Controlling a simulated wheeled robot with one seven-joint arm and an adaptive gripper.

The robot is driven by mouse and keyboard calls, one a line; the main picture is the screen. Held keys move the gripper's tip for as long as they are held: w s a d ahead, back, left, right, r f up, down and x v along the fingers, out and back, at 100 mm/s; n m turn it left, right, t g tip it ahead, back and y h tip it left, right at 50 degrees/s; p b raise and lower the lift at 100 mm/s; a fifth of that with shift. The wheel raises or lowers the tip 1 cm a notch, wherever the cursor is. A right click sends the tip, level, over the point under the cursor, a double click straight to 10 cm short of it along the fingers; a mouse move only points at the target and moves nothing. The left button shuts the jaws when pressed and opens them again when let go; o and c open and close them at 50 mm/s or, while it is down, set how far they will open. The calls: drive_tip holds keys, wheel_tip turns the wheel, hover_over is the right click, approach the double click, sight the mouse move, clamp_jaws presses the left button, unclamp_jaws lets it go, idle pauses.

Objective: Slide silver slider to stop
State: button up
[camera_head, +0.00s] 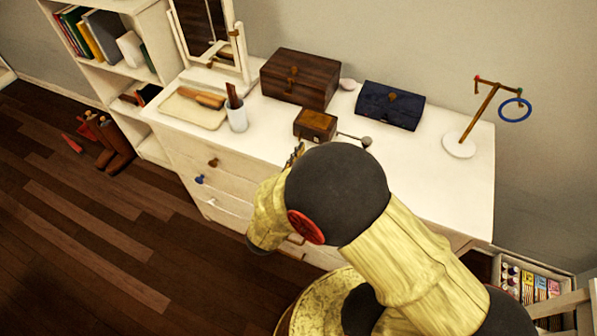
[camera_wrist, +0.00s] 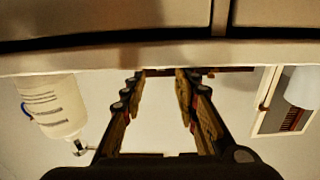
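No part is plainly a silver slider. A small wooden box (camera_head: 315,125) stands on the dresser top, with a thin rod ending in a silvery knob (camera_head: 366,141) at its right. A small pale handle (camera_head: 211,202) shows on the dresser front, below a brown knob (camera_head: 213,162) and a blue knob (camera_head: 199,179). My gripper (camera_head: 296,153) is mostly hidden behind my arm in the head view, near the dresser's front edge. In the wrist view my gripper (camera_wrist: 160,72) has its fingers apart, with nothing clearly held between them.
The white dresser (camera_head: 450,185) also holds a cup (camera_head: 237,118), a tray (camera_head: 188,112), a brown chest (camera_head: 300,76), a dark blue box (camera_head: 390,105) and a stand with a blue ring (camera_head: 515,110). A labelled pale bottle (camera_wrist: 55,105) shows in the wrist view.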

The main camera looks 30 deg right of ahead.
drive_tip(key=v, duration=0.7)
drive_tip(key=shift+a, duration=0.1)
idle(0.5)
drive_tip(key=w+a+r+n+t+y, duration=0.1)
drive_tip(key=w+a+r+y, duration=0.1)
drive_tip(key=w+a+y, duration=0.25)
drive_tip(key=w+a+r+t+y, duration=0.1)
drive_tip(key=w+a+r+y, duration=0.2)
drive_tip(key=w, duration=0.3)
drive_tip(key=a+r+n+y+p, duration=0.1)
drive_tip(key=a+r+n+y, duration=0.4)
drive_tip(key=a+r+y, duration=0.4)
drive_tip(key=s+d+r+n+g, duration=0.1)
drive_tip(key=s+d+r+g, duration=0.1)
drive_tip(key=s+d, duration=0.2)
drive_tip(key=s+d+r+n+g+h+p, duration=0.1)
drive_tip(key=s+d+r+n+g, duration=0.1)
drive_tip(key=s, duration=0.9)
drive_tip(key=s+d+r+n+g+h, duration=0.1)
drive_tip(key=s+d+r+g, duration=0.1)
drive_tip(key=s+d, duration=0.4)
drive_tip(key=shift+s+g, duration=0.7)
drive_tip(key=shift+s, duration=0.5)
drive_tip(key=shift+a, duration=0.1)
